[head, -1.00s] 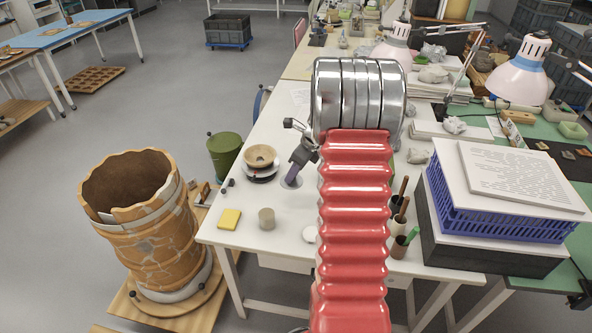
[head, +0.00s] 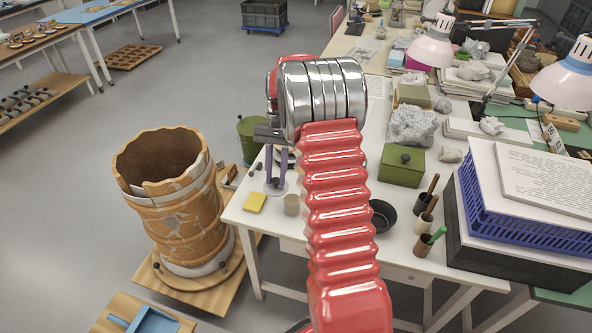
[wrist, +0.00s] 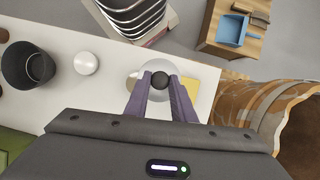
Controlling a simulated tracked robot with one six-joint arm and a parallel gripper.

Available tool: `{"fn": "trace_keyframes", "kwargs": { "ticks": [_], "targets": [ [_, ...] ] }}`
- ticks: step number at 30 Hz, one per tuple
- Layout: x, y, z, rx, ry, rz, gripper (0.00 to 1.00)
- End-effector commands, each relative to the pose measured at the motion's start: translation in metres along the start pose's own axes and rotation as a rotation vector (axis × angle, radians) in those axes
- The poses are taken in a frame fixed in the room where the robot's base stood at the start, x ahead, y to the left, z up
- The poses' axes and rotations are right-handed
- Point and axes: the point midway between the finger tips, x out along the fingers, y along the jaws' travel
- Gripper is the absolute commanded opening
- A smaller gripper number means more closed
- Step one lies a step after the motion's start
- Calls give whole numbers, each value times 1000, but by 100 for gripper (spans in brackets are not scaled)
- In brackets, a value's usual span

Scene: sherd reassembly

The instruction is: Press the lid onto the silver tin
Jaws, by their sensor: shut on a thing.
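My gripper (wrist: 160,80) is shut on the dark knob (wrist: 159,81) of a pale round lid (wrist: 156,68). In the head view the purple fingers (head: 276,163) point down and the lid (head: 276,189) hangs level or nearly so at their tips. A small grey-beige cylinder (head: 291,204), which looks like the silver tin, stands on the white table just below and right of the lid in the head view. The lid seems apart from it.
A yellow block (head: 255,202) lies left of the tin. A black bowl (head: 383,215), a green box (head: 402,165) and brush cups (head: 423,222) stand to the right. A white disc (wrist: 86,63) lies on the table. A large cracked jar (head: 172,200) stands beyond the table's left edge.

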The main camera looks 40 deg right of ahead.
Motion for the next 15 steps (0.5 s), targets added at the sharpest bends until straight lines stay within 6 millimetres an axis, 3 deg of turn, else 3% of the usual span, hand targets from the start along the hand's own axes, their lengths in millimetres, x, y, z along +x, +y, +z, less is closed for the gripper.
{"fn": "trace_keyframes", "kwargs": {
  "ticks": [6,15],
  "targets": [
    [7,-53,36,-351,1,146,1],
    [27,-126,89,-670,1,278,1]
  ]
}}
